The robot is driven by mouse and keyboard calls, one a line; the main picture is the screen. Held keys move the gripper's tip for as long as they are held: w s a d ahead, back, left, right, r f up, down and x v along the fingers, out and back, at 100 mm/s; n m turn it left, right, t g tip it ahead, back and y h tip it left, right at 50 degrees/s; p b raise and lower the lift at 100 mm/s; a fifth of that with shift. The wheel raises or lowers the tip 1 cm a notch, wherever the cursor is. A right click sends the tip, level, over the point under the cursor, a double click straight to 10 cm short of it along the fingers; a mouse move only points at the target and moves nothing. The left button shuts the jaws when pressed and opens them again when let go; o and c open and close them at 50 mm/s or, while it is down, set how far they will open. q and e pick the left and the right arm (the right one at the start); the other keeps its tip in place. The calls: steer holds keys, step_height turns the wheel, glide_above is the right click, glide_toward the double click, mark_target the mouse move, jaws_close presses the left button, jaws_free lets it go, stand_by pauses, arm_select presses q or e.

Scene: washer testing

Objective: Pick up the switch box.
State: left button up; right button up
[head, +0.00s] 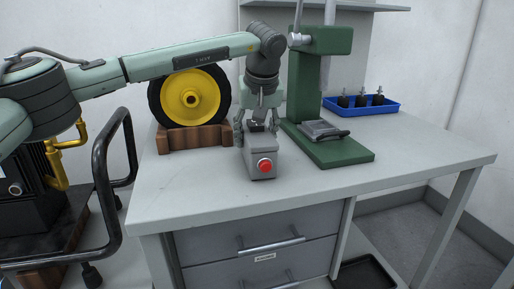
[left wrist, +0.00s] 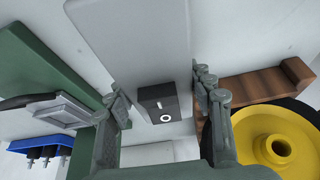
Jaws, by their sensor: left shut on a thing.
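The switch box (head: 262,163) is a grey box with a red button on its front end, near the middle of the table in the head view. Whether the box's underside touches the table cannot be told. My right gripper is not in view.
A green press stand (head: 345,150) stands close right of the box. A yellow wheel (head: 190,97) in a wooden cradle (head: 190,138) is behind left. A blue tray (head: 380,107) with small black parts is at the back right. The table front (head: 400,175) is clear.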

mark_target(255, 123)
arm_select(q)
steer(key=shift+r, duration=0.1)
steer(key=shift+r, duration=0.6)
step_height(255, 123, up, 3)
steer(key=shift+f, duration=0.2)
steer(key=s+a+r+b, duration=0.1)
steer(key=s+a+r, duration=0.5)
steer(key=a, duration=0.3)
steer(key=shift+s+a+r+b, duration=0.2)
steer(key=shift+a+r+b, duration=0.15)
steer(key=shift+r, duration=0.2)
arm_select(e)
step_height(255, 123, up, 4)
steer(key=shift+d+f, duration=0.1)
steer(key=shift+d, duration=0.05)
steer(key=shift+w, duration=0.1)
